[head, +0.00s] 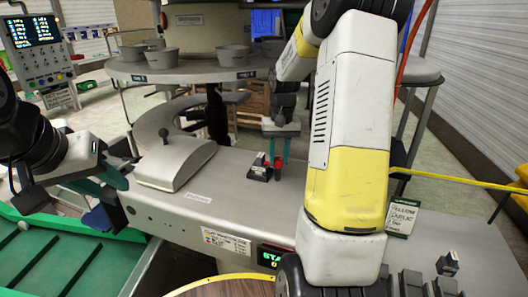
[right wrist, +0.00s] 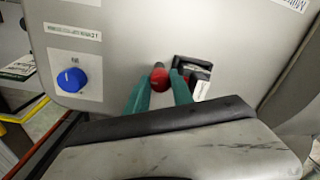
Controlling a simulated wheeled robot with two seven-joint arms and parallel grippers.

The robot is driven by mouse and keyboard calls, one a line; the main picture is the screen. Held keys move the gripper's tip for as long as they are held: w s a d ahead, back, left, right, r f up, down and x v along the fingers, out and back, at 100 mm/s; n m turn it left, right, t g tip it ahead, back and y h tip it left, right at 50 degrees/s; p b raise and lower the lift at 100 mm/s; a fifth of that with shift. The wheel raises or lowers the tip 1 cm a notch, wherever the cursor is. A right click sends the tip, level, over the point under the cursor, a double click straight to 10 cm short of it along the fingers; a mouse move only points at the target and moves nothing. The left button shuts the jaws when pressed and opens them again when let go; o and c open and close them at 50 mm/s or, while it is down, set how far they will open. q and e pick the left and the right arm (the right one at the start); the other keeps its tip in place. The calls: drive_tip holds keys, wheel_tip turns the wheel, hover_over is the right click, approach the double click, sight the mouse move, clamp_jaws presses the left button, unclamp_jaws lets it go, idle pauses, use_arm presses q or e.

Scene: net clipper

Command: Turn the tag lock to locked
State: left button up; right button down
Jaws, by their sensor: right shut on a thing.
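The tag lock appears as a small dark unit (head: 260,172) on the grey machine top in the head view. In the right wrist view, its black housing (right wrist: 191,74) carries a white tag (right wrist: 202,90). A red knob (right wrist: 159,78) stands beside the housing. My right gripper (right wrist: 160,84) points down, with its teal fingers shut on the red knob; in the head view, the right gripper (head: 273,163) is over the unit. The knob's lock position cannot be read. My left gripper (head: 112,196) is at the left, away from the lock, with its fingers apart and empty.
A blue dial (right wrist: 71,80) is on the same panel in the right wrist view. A grey housing with a black lever (head: 166,140) stands left of the lock. A green conveyor (head: 50,255) lies at lower left. A sign (head: 402,216) stands at the right.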

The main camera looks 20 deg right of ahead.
sight(279, 159)
drive_tip(key=c, duration=1.1)
unclamp_jaws()
wheel_tip(279, 159, up, 7)
drive_tip(key=shift+d+r, duration=0.1)
drive_tip(key=shift+r, duration=0.3)
